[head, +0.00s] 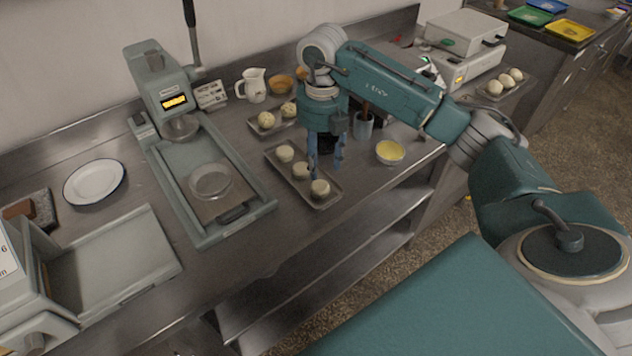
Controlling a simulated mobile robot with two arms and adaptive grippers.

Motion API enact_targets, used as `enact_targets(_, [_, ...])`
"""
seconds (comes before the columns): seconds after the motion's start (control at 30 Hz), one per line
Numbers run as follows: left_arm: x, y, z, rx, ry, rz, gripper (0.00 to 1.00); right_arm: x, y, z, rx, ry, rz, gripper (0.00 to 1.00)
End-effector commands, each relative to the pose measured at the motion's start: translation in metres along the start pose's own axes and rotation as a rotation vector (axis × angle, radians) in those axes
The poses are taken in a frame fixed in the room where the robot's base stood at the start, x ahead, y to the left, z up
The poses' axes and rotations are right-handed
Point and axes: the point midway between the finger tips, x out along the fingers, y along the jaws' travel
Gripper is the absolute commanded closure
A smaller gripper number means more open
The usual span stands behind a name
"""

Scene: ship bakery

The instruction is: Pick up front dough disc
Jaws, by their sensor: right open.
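A grey tray (325,202) on the steel counter holds three pale dough discs in a row. The front dough disc (320,188) lies at the tray's near end. The middle disc (301,170) and the back disc (285,153) lie behind it. My right gripper (325,172) points down over the near part of the tray, with its blue fingers apart and nothing seen between them. Its fingertips are just above and behind the front disc; I cannot tell whether they touch anything. My left gripper is out of view.
A bowl of yellow filling (390,152) and a grey cup (363,126) with utensils stand right of the gripper. Another tray with dough balls (266,120) is behind. A press (210,185) stands left; a white plate (94,182) lies farther left.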

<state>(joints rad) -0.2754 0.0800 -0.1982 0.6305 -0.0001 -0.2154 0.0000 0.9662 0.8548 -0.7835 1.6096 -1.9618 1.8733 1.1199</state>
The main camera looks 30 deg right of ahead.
Motion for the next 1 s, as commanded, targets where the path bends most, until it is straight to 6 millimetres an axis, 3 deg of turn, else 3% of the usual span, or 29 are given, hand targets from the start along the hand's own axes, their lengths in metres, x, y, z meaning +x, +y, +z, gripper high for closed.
enact_targets(0.1, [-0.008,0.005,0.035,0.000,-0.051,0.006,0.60,0.016,0.000,-0.001,0.000,0.003,-0.001,0.57])
enact_targets(0.27, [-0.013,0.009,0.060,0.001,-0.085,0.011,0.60,0.028,0.001,-0.001,-0.002,0.002,0.002,0.57])
enact_targets(0.37, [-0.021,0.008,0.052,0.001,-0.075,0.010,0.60,0.037,0.002,-0.003,-0.003,0.004,0.001,0.57])
enact_targets(0.6, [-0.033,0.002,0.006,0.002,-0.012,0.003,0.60,0.072,0.003,-0.003,-0.002,0.003,0.002,0.57])
enact_targets(0.9, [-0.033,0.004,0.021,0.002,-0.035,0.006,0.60,0.079,0.004,-0.003,-0.004,0.001,0.004,0.57])
enact_targets(1.0, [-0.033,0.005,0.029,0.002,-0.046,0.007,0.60,0.079,0.004,-0.003,-0.004,0.000,0.004,0.77])
